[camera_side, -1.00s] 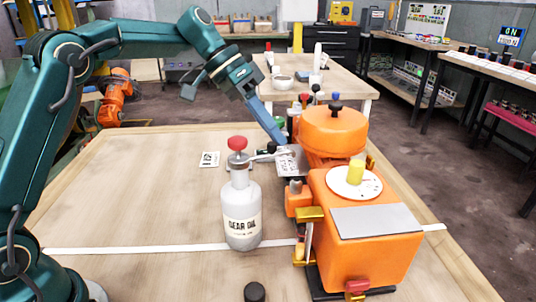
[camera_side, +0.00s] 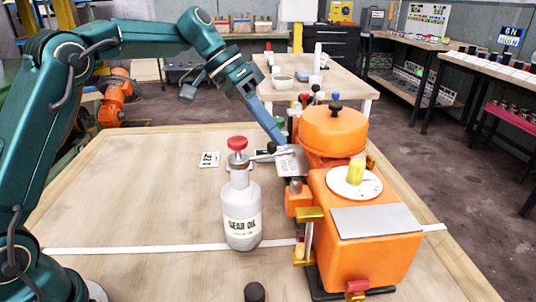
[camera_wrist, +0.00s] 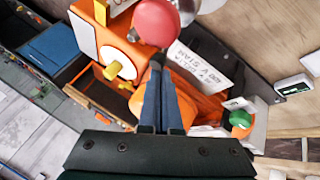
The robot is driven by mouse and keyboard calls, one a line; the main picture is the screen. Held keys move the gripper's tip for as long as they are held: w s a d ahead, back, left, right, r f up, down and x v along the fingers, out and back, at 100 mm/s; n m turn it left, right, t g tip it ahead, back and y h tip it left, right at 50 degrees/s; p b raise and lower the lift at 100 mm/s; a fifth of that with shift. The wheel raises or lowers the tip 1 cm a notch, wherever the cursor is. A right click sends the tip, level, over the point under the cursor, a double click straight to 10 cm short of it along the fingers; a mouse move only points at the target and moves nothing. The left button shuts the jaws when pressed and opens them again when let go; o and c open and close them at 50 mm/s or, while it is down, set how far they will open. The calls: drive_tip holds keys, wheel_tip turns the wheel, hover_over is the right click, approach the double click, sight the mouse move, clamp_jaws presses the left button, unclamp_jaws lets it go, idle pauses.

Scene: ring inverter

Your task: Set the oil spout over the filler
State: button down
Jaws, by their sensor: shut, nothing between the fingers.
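The grey gear oil bottle (camera_side: 242,210) stands upright on the table, with a red knob (camera_side: 237,143) on top. Its thin metal spout (camera_side: 265,156) points right, towards the orange machine (camera_side: 365,240). A small silver and dark fitting (camera_side: 296,186) sits on the machine's left side; I cannot tell whether it is the filler, or whether the spout tip is over it. My gripper (camera_side: 281,140) is behind the spout, its tips partly hidden. In the wrist view, the gripper (camera_wrist: 157,65) is shut and empty, just below the red knob (camera_wrist: 157,22).
The orange machine carries a yellow knob on a white dial (camera_side: 356,174) and brass and red clamps at its front left. A black round cap (camera_side: 254,292) is at the table's front. A white line (camera_side: 150,250) crosses the table. The left of the table is mostly clear.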

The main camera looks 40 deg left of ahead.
drive_tip(key=shift+s, duration=0.1)
drive_tip(key=shift+s+a, duration=0.3)
drive_tip(key=shift+s, duration=0.5)
drive_tip(key=v, duration=0.5)
drive_tip(key=shift+w+d+r, duration=0.2)
